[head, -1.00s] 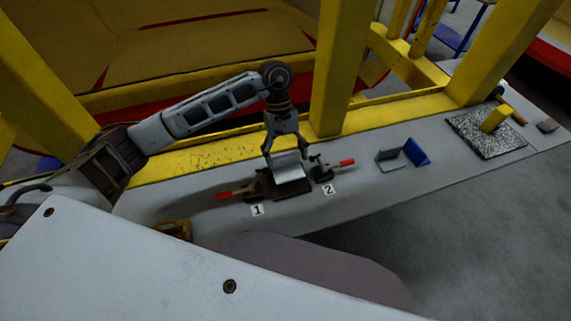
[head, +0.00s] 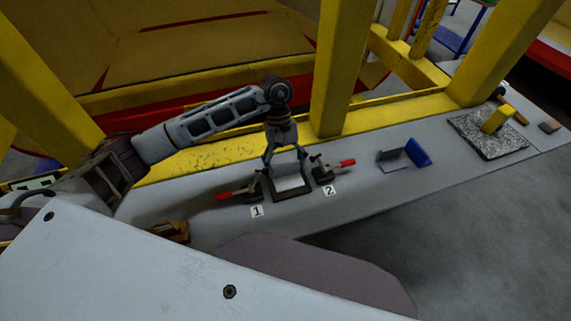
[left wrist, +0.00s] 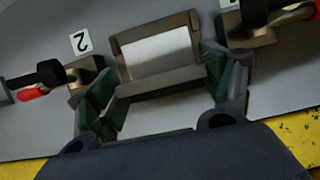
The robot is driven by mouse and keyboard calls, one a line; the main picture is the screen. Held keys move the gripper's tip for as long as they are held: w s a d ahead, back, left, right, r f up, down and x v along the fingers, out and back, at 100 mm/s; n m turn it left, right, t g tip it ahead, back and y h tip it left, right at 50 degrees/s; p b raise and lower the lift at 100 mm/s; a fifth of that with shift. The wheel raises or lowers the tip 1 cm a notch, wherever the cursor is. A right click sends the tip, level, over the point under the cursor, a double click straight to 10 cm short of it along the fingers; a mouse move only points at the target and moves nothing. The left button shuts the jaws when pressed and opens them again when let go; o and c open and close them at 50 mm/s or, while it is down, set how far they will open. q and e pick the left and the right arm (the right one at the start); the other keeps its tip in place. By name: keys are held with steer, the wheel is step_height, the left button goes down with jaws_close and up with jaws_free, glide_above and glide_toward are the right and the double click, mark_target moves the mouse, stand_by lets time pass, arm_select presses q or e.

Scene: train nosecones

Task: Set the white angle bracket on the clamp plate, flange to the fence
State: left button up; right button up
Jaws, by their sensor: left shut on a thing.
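The white angle bracket (head: 288,183) is at the clamp plate (head: 293,196), between the two red-handled clamps. My left gripper (head: 285,166) is above it, shut on its sides. In the left wrist view the bracket's pale flat face (left wrist: 158,52) lies inside the dark rim of the clamp plate (left wrist: 122,60). A dark bar, apparently the fence (left wrist: 165,82), runs between the fingers of my left gripper (left wrist: 160,95), with a grey face nearer the wrist. I cannot tell whether the flange touches the fence. My right gripper is not in view.
Clamp 1 (head: 249,191) and clamp 2 (head: 324,172) flank the plate closely. A grey and blue holder (head: 416,154) stands to the right. A yellow post (head: 336,70) rises behind.

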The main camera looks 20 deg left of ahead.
arm_select(q)
steer(key=shift+f, duration=0.1)
steer(key=o, duration=1.2)
steer(key=shift+c, duration=0.2)
steer(key=shift+v, duration=0.8)
steer(key=b+v, duration=0.2)
steer(key=v, duration=0.8)
steer(key=shift+r, duration=0.3)
